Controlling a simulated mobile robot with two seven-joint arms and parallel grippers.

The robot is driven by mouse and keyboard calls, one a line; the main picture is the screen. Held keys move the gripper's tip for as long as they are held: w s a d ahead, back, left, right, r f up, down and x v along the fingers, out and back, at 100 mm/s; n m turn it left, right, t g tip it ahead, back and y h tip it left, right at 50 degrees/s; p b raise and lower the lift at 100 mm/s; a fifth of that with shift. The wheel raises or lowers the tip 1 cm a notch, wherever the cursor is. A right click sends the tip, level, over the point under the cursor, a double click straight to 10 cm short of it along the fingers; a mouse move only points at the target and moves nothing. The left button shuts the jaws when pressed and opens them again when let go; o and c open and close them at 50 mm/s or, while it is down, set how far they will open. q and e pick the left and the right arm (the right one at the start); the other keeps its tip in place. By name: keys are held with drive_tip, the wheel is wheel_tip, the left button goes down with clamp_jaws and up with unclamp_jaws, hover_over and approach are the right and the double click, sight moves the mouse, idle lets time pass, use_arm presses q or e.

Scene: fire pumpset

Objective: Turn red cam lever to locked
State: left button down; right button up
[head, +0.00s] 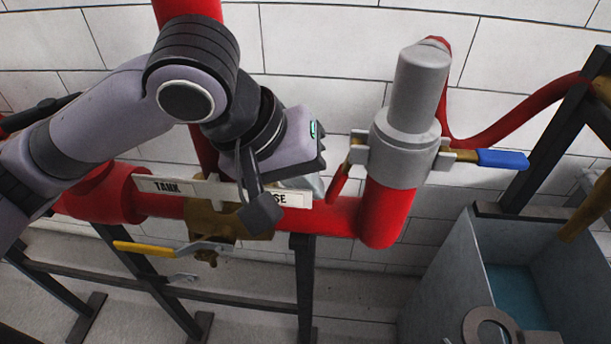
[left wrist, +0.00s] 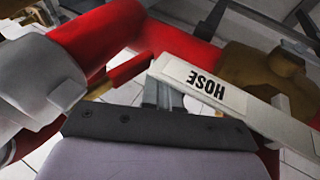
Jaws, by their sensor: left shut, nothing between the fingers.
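The red cam lever (head: 340,180) hangs down and slightly left from the left ear of the grey coupling (head: 405,150), close along its side. In the left wrist view the red lever (left wrist: 131,70) shows beside the coupling (left wrist: 45,85), with a brass piece at its root. The blue cam lever (head: 502,159) sticks out to the right. My left gripper (head: 312,186) is shut and empty, just left of the red lever; in the left wrist view its fingers (left wrist: 164,95) are near the lever's tip. Whether they touch it I cannot tell. My right gripper is not in view.
A label plate reading TANK (head: 172,186) and HOSE (left wrist: 212,88) lies close by the fingers. Below are a brass valve with a yellow handle (head: 150,248) and red pipe (head: 385,215). A grey tank (head: 450,262) stands lower right, with a black frame beside it.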

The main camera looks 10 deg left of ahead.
use_arm(q)
drive_tip(key=s+a+r+m+p, duration=0.1)
drive_tip(key=s+a+r+m, duration=0.2)
drive_tip(key=r, duration=0.7)
drive_tip(key=shift+n+t, duration=0.4)
drive_tip(key=shift+n, duration=0.3)
drive_tip(key=x, duration=0.9)
drive_tip(key=shift+a+f, duration=0.1)
drive_tip(key=shift+f, duration=0.1)
drive_tip(key=shift+s+d+f+h+b, duration=0.1)
drive_tip(key=shift+d+f+h+b, duration=0.15)
drive_tip(key=shift+f+h+b, duration=0.3)
drive_tip(key=shift+d+n+h+b, duration=0.15)
drive_tip(key=shift+n+h+b, duration=0.15)
drive_tip(key=shift+h, duration=0.35)
drive_tip(key=shift+s+r, duration=0.1)
drive_tip(key=shift+r, duration=0.1)
drive_tip(key=shift+d+h, duration=0.1)
drive_tip(key=shift+h, duration=0.2)
